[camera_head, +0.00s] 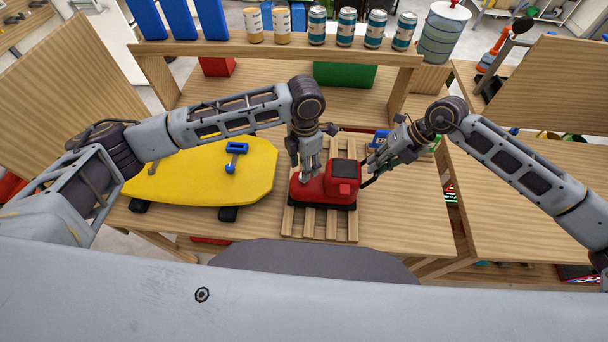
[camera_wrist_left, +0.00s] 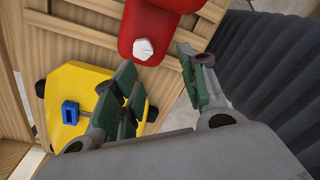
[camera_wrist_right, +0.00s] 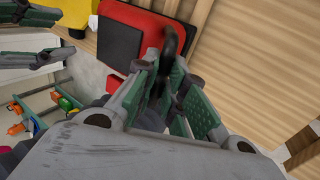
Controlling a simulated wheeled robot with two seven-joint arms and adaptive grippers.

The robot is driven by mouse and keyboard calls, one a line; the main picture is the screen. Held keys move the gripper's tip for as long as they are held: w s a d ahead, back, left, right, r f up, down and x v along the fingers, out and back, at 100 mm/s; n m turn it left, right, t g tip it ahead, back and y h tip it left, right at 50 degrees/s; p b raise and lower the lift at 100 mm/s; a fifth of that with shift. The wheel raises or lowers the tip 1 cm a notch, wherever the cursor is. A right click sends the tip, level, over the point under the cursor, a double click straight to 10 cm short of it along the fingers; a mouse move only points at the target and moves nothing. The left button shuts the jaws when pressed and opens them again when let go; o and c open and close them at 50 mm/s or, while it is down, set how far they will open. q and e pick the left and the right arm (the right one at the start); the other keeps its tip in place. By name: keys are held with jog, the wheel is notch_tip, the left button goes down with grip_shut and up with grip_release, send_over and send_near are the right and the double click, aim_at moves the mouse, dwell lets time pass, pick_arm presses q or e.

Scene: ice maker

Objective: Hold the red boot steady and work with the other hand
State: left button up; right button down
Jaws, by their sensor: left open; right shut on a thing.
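The red boot (camera_head: 322,195), with a black sole and a black square panel on top, rests on a slatted wooden pallet (camera_head: 288,222). My left gripper (camera_head: 305,176) is open over the toe at its left. In the left wrist view, the red toe (camera_wrist_left: 150,15) with a white knob (camera_wrist_left: 143,49) lies just beyond the parted fingers (camera_wrist_left: 157,62). My right gripper (camera_head: 374,166) is at the boot's right side. In the right wrist view its fingers (camera_wrist_right: 166,68) are shut on a black curved handle (camera_wrist_right: 172,42) next to the boot (camera_wrist_right: 150,28). Whether the handle joins the boot is unclear.
A yellow board (camera_head: 200,180) on dark wheels, with a blue piece (camera_head: 235,156), lies left of the pallet. A raised shelf (camera_head: 270,48) with several cans stands behind. A green block (camera_head: 345,75) sits beneath it. The wooden tabletop (camera_head: 410,225) is clear right of the pallet.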

pick_arm(q)
jog(key=n, duration=0.1)
jog(key=w+n, duration=0.1)
jog(key=n, duration=0.2)
jog(key=shift+w+a+f+n+t, duration=0.1)
jog(key=shift+w+a+n+t, duration=0.05)
jog(key=shift+w+n+t, duration=0.2)
jog(key=shift+w+n, duration=0.2)
jog(key=shift+n, duration=1.95)
jog(key=shift+f, duration=0.15)
jog(key=shift+f, duration=3.9)
jog(key=c, duration=0.7)
